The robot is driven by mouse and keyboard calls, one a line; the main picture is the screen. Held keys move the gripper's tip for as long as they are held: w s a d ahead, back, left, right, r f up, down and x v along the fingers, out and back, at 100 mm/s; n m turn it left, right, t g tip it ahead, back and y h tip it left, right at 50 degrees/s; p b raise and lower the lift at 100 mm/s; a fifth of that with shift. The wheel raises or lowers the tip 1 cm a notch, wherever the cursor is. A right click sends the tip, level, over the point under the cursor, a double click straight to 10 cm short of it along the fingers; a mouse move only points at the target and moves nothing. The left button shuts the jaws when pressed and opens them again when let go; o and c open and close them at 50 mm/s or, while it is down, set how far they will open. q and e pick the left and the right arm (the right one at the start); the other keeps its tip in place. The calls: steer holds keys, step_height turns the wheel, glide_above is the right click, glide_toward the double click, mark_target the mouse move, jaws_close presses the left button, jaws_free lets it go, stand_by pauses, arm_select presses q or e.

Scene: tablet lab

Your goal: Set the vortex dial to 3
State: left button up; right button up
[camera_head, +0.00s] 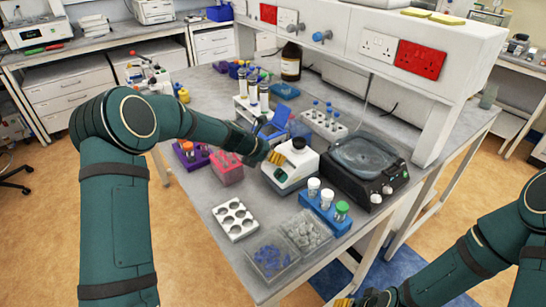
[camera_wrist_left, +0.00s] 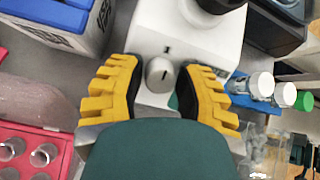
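The vortex mixer (camera_head: 294,172) is a white box with a dark cup on top, standing on the bench in the head view. In the left wrist view its white front (camera_wrist_left: 190,40) faces me, with a round grey dial (camera_wrist_left: 158,76) that has a dark pointer line. A small dark mark sits on the body just above the dial; no numbers can be read. My left gripper (camera_wrist_left: 158,70) is open, its yellow ridged fingers on either side of the dial with gaps to it. My right gripper (camera_head: 362,299) is at the bottom edge of the head view, mostly cut off.
A black centrifuge-like device (camera_head: 365,168) stands right of the mixer. A blue rack (camera_head: 322,213) with capped tubes is in front. A pink rack (camera_head: 228,174) and a white holed tray (camera_head: 235,220) lie to the left. Clear boxes (camera_head: 270,260) sit near the front corner.

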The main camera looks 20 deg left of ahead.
arm_select(q)
jaws_close()
steer(key=shift+m, duration=0.3)
steer(key=m+g, duration=0.1)
steer(key=m, duration=1)
steer(key=shift+g+h, duration=0.3)
steer(key=m+g+b, duration=0.1)
steer(key=m, duration=0.5)
steer(key=shift+m, duration=0.3)
steer(key=m+y+b, duration=0.1)
steer(key=m+b, duration=0.1)
steer(key=m, duration=0.4)
steer(key=shift+d, duration=0.1)
steer(key=shift+g, duration=0.3)
steer(key=o, duration=0.6)
jaws_free()
